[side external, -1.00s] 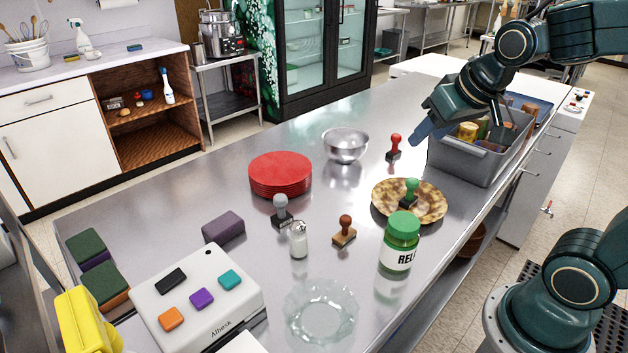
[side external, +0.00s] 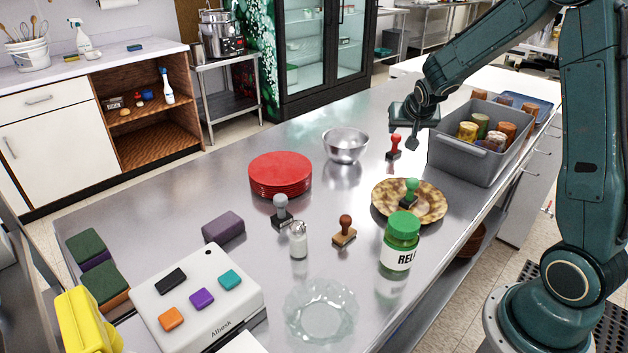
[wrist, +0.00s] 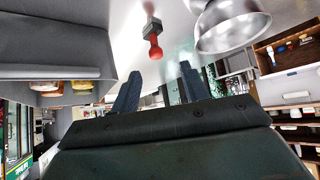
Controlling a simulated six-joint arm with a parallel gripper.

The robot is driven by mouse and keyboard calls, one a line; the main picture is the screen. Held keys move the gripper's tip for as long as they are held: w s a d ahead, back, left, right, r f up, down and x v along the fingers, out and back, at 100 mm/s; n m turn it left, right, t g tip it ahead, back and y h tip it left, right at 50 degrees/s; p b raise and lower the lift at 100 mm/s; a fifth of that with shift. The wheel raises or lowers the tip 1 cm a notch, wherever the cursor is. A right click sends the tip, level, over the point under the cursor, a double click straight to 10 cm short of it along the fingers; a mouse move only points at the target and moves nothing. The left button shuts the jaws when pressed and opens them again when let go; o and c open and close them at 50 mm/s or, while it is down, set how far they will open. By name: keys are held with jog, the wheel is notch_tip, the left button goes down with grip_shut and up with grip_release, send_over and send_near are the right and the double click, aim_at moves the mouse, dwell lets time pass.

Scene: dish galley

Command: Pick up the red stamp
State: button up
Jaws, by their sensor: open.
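The red stamp (side external: 394,147) stands upright on the steel counter, between the metal bowl and the grey bin. In the wrist view the red stamp (wrist: 154,43) shows past the fingertips, roughly in line with the gap between them. My gripper (side external: 411,138) is just above and to the right of the red stamp in the side view, near the bin's left end. In the wrist view my gripper (wrist: 160,71) has its two fingers apart with nothing between them. In the side view the fingers are small and partly hard to make out.
The grey bin (side external: 458,168) holding several jars is close on the right. The metal bowl (side external: 345,146) is to the left. A patterned plate (side external: 436,213) with a green stamp (side external: 411,190) lies nearer the camera. Red plates (side external: 280,175) are stacked farther left.

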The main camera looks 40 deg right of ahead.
jog(key=shift+w+d+f+h, duration=0.15)
jog(key=shift+w+d+f, duration=0.05)
jog(key=shift+d+f, duration=0.4)
jog(key=shift+w+d+f+h, duration=0.15)
jog(key=shift+d+f, duration=0.3)
jog(key=shift+d, duration=0.15)
send_near(395, 146)
jog(key=shift+x, duration=2.2)
jog(key=shift+d, duration=0.1)
jog(key=shift+x, duration=2.55)
grip_shut()
